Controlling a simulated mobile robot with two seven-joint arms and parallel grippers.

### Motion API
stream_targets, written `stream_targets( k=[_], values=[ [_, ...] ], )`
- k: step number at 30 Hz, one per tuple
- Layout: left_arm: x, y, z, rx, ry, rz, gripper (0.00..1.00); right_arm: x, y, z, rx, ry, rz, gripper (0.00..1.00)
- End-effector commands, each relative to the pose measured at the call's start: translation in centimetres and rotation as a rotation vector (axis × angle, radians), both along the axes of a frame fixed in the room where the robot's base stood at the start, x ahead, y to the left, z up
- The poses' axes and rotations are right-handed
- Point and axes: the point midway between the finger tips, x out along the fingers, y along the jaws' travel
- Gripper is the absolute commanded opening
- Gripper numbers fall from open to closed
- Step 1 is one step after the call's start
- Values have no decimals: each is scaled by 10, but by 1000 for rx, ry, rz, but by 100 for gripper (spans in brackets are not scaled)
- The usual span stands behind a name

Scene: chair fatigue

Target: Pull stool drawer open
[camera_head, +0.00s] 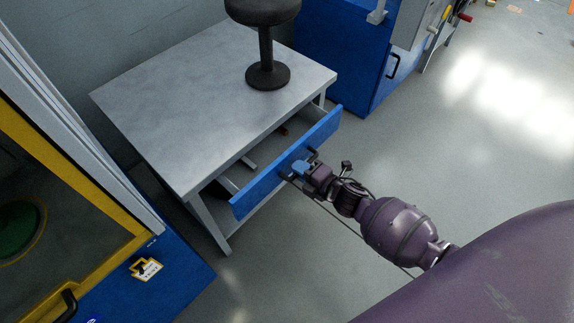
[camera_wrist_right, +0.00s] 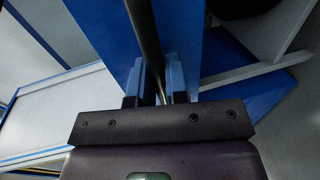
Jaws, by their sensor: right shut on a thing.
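The drawer (camera_head: 262,187) has a blue front and is pulled partly out from under the grey table (camera_head: 215,85); its inside shows behind the front. My right gripper (camera_head: 296,172) is at the middle of the drawer front, shut on the dark bar handle (camera_head: 313,153). In the right wrist view the handle (camera_wrist_right: 146,45) runs between the two blue fingertips (camera_wrist_right: 153,80), with the blue drawer front (camera_wrist_right: 185,30) behind it. A black round stool (camera_head: 267,75) stands upright on the tabletop. My left gripper is not in view.
A blue cabinet (camera_head: 340,50) stands behind the table at the right. A yellow and blue machine (camera_head: 165,275) with a clear panel stands at the lower left, close to the table's front leg. The grey floor (camera_head: 450,150) to the right is open.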

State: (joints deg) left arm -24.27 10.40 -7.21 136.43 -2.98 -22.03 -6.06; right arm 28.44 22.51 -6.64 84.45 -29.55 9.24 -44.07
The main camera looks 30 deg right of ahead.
Motion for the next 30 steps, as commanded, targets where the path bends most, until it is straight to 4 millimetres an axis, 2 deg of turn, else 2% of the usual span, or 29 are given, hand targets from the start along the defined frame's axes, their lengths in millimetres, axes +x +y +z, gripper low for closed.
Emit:
stream_targets(
  k=[3,12,18,24,30],
  values=[
    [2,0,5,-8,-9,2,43,-24,-11,3,1,-3,-1,0],
    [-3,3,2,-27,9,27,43,-99,-38,3,1,-3,1,0],
    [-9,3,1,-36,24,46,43,-138,-52,2,2,-1,2,0],
    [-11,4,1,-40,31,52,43,-162,-61,1,1,-2,1,0],
    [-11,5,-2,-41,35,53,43,-172,-64,1,1,-3,2,0]
  ],
)
